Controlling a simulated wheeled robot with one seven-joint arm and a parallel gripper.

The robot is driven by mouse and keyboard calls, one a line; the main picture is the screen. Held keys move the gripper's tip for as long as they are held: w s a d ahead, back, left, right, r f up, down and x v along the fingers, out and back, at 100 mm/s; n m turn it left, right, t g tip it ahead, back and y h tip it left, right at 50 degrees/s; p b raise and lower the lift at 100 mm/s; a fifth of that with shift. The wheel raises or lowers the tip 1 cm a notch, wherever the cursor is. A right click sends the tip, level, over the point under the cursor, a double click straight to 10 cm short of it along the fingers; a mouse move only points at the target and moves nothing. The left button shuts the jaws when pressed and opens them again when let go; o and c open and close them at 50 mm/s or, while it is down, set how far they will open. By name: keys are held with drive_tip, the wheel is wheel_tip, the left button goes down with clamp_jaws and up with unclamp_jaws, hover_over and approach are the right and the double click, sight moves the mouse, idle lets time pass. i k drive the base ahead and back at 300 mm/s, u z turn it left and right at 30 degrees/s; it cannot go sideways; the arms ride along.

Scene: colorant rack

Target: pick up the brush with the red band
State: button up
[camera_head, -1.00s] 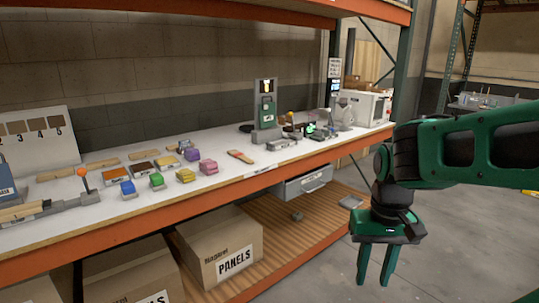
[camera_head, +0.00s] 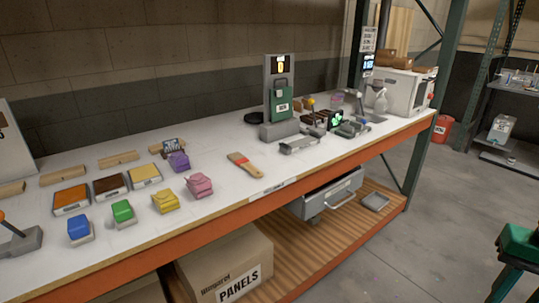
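The brush with the red band (camera_head: 245,164) lies flat on the white bench top (camera_head: 225,205), near the front edge and right of the pink block. Its handle is wooden and the red band crosses its middle. My gripper (camera_head: 520,277) is only partly in view at the bottom right corner, cut off by the picture edge. It is in front of the rack and far to the right of the brush, not touching it. Its fingertips are not fully visible, so its opening cannot be judged.
Coloured blocks, including a pink one (camera_head: 199,186) and a yellow one (camera_head: 165,201), stand left of the brush. A grey stand with a green unit (camera_head: 280,100) is behind it to the right. An orange beam (camera_head: 215,218) edges the bench. Open floor (camera_head: 425,245) lies at right.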

sight(240, 161)
drive_tip(key=u, duration=0.25)
drive_tip(key=i, duration=0.9)
drive_tip(key=u, duration=0.7)
drive_tip(key=i, duration=0.3)
drive_tip(key=u, duration=0.3)
